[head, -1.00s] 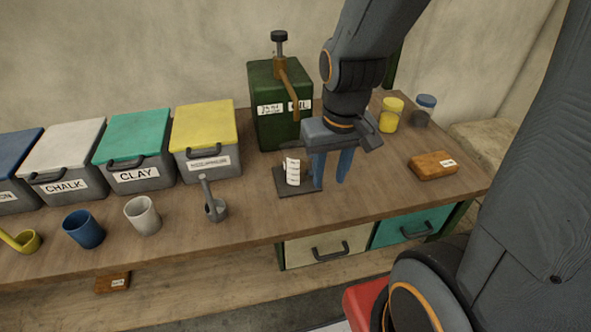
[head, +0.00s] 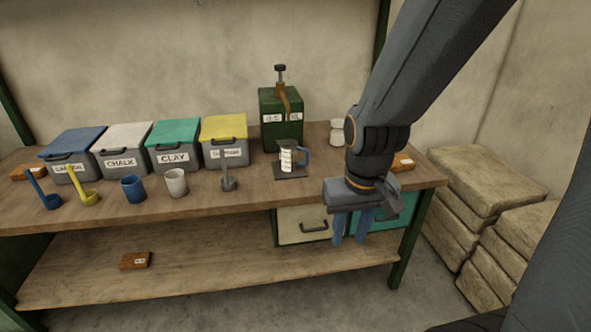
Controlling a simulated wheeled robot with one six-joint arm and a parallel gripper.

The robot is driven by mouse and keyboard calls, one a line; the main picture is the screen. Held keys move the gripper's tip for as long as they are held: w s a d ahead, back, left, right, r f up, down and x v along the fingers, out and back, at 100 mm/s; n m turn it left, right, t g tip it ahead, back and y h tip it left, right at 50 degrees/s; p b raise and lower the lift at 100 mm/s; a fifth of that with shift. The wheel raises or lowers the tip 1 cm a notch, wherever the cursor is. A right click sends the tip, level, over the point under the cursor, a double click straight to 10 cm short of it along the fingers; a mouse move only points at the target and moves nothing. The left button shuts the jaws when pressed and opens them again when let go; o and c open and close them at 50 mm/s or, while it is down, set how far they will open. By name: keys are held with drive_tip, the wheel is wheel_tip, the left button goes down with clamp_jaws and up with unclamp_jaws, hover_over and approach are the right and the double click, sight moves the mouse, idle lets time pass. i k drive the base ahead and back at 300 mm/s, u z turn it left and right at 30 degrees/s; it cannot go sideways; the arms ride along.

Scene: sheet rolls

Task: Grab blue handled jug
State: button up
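My gripper (head: 351,241) is to the right of the jug and nearer to me, in front of the bench's front edge. It points down with its two blue fingers apart and nothing between them. The gripper and jug do not touch.
Left of the jug are a grey ladle (head: 229,182), a white cup (head: 176,183) and a blue cup (head: 133,188). Lidded bins, including a yellow-lidded one (head: 224,150), stand behind them. Sacks (head: 490,190) are stacked at right.

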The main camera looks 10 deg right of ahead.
sight(289, 149)
drive_tip(key=u, duration=0.2)
drive_tip(key=i, duration=1.2)
drive_tip(key=z, duration=0.2)
